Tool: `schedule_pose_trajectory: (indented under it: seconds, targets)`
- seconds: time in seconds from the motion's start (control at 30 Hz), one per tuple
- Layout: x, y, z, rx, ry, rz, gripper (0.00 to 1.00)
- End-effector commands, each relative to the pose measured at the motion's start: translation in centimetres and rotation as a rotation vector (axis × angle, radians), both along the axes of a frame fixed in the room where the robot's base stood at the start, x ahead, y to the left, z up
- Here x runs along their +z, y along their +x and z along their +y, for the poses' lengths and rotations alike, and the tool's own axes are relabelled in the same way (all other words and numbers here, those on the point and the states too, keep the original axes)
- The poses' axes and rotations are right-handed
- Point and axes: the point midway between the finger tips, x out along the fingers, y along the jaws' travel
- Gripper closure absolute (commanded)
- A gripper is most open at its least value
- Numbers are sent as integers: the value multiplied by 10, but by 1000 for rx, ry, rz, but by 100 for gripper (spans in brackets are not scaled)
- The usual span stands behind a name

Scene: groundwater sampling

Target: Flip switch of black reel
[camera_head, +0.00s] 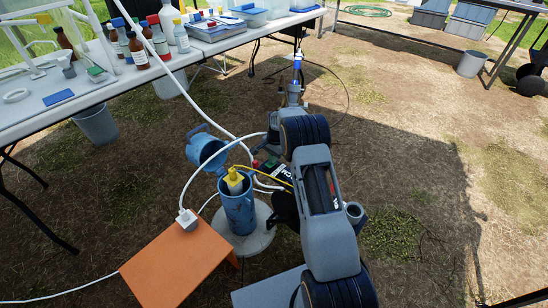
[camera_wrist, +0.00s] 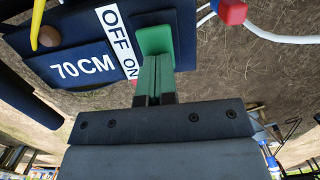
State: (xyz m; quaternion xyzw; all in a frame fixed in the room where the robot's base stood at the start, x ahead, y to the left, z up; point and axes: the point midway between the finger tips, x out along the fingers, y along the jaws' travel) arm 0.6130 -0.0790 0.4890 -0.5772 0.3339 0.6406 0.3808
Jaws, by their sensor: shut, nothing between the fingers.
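The black reel (camera_head: 285,208) stands in the middle of the head view, largely hidden behind my arm. Its dark panel (camera_wrist: 82,68) fills the upper left of the wrist view, marked 70CM. A white strip (camera_wrist: 117,36) on it reads OFF and ON. A bright green block (camera_wrist: 155,40), which looks like the switch, sits beside this strip, close to the ON end. My gripper (camera_wrist: 153,82) is shut and empty, its fingertips right at the green block. They overlap it in the picture; I cannot tell whether they touch it. In the head view my gripper is hidden.
A blue well pipe (camera_head: 239,210) with an open lid (camera_head: 205,150) stands left of the reel. A red and blue part (camera_wrist: 231,11) is right of the panel. A white table is at upper left.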

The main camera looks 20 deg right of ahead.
Motion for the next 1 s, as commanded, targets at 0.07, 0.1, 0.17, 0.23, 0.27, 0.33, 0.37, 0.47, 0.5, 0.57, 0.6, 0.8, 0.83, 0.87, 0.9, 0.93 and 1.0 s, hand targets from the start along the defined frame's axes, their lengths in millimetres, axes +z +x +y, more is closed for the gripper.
schedule_pose_trajectory:
  seconds: [0.07,0.1,0.17,0.23,0.27,0.33,0.37,0.47,0.5,0.57,0.6,0.8,0.83,0.87,0.9,0.93,1.0]
  targets:
    - [-9,-8,5,1,4,24,100]
    - [-9,-9,7,1,4,25,100]
    - [-8,-10,11,3,5,26,100]
    - [-8,-11,16,7,7,27,100]
    - [-8,-11,17,9,8,27,100]
    - [-8,-12,20,11,8,28,100]
    - [-9,-12,21,11,9,29,100]
    - [-9,-12,22,12,11,30,100]
    - [-9,-12,22,11,11,30,100]
    - [-8,-12,22,11,12,30,100]
    - [-8,-12,22,10,12,30,100]
    - [14,-10,20,11,9,23,100]
    - [20,-9,18,11,8,20,100]
    - [27,-8,17,10,7,16,100]
    - [37,-7,14,9,5,11,100]
    - [44,-6,13,8,5,8,100]
    - [56,-5,9,5,3,2,100]
